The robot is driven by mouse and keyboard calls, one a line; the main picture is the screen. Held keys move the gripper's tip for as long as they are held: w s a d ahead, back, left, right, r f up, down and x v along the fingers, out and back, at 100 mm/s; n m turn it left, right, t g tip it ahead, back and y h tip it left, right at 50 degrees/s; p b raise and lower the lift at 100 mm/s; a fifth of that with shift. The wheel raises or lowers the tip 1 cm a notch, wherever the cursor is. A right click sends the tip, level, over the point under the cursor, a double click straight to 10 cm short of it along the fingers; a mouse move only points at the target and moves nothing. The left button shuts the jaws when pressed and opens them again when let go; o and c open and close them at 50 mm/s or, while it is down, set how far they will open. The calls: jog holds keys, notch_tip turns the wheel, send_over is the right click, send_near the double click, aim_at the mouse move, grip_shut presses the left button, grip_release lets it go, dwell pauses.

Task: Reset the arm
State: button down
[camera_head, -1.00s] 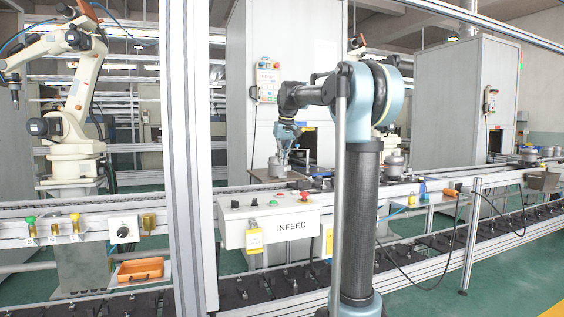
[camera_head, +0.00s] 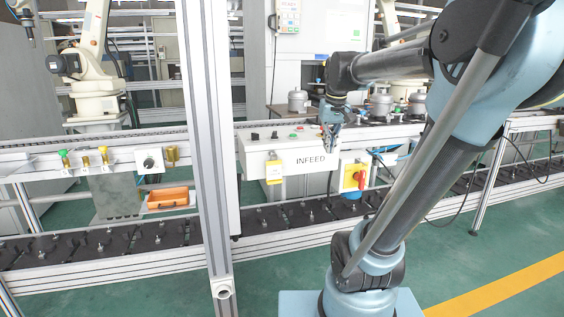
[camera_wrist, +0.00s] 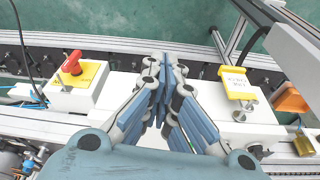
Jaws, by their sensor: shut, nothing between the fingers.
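My gripper (camera_head: 330,136) hangs pointing down in front of the white INFEED control box (camera_head: 262,158) in the head view. In the wrist view my gripper (camera_wrist: 163,85) has its blue fingers brought together at the tips, with nothing between them. My arm reaches across the right side of the head view, bent at the elbow.
A conveyor line with a lower black track (camera_head: 105,240) runs across the scene. A yellow panel with a red rotary switch (camera_head: 354,177) sits right of the INFEED box. Silver compressor parts (camera_head: 381,105) stand behind. An aluminium post (camera_head: 205,120) rises at left. Green floor in front is free.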

jog(key=s+d+f+m, duration=0.1)
jog(key=s+d+f, duration=0.2)
jog(key=s+f, duration=1.6)
notch_tip(320, 180, down, 2)
jog(key=shift+f+g, duration=0.2)
jog(key=shift+g, duration=0.1)
jog(key=shift+d, duration=0.1)
